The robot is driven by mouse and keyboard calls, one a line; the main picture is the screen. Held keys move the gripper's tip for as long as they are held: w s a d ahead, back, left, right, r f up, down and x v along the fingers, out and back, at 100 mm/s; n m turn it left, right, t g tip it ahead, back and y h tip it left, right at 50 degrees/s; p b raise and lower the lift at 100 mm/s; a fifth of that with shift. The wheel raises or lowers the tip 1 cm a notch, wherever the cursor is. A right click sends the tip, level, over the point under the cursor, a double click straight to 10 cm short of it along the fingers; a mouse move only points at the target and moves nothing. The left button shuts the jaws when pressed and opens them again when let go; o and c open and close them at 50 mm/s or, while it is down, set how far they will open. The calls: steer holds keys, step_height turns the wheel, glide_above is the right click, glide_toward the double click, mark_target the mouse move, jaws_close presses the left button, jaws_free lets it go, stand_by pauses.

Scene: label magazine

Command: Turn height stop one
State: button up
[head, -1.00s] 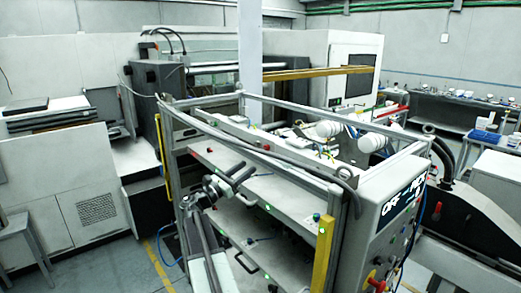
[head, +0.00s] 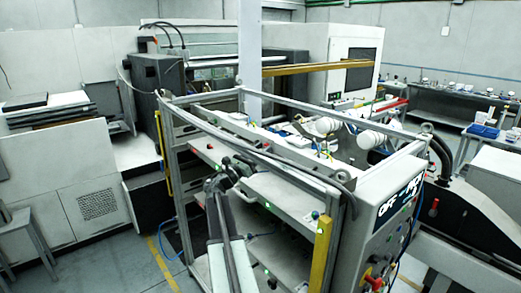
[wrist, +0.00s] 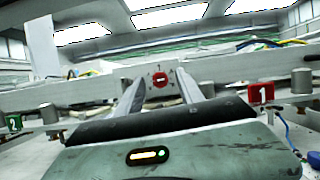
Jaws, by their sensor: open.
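In the wrist view, a round red knob (wrist: 160,79) sits on a white plate with small marks around it. The two pale fingers of my gripper (wrist: 160,76) stand open and empty, one on each side of the knob in the picture. I cannot tell how far the tips are from it. A red tag marked 1 (wrist: 261,93) is to the right, beside a grey post (wrist: 301,82). A green tag marked 2 (wrist: 13,122) is at the far left. In the head view, my gripper (head: 240,168) is over the machine's front shelf; its fingertips are too small to make out.
A metal frame (head: 283,100) surrounds the machine's upper deck, with a thick grey cable along it. A yellow bar (head: 321,252) stands at the front right corner. A control cabinet (head: 388,215) is at the right. A blue cable (wrist: 285,130) hangs right in the wrist view.

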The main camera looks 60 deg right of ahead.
jaws_close()
steer(key=shift+m, duration=0.4)
steer(key=m+g, duration=0.1)
steer(key=m, duration=0.1)
steer(key=shift+w+d+m+g+y, duration=0.1)
steer(key=shift+w+m+g+y, duration=0.05)
steer(key=shift+m+g+y, duration=0.2)
steer(key=m+g, duration=0.1)
steer(key=m, duration=0.1)
steer(key=m+g+y+p, duration=0.1)
steer(key=m, duration=0.2)
steer(key=shift+w+r+y, duration=0.15)
steer(key=shift+y, duration=0.1)
steer(key=m+g+y+p, duration=0.1)
steer(key=m, duration=0.1)
steer(key=m+g+p, duration=0.1)
steer(key=m, duration=0.2)
steer(key=shift+r+y, duration=0.1)
steer(key=shift+y, duration=0.3)
steer(key=shift+m+y+p, duration=0.3)
steer(key=shift+m+p, duration=0.05)
steer(key=shift+m, duration=0.5)
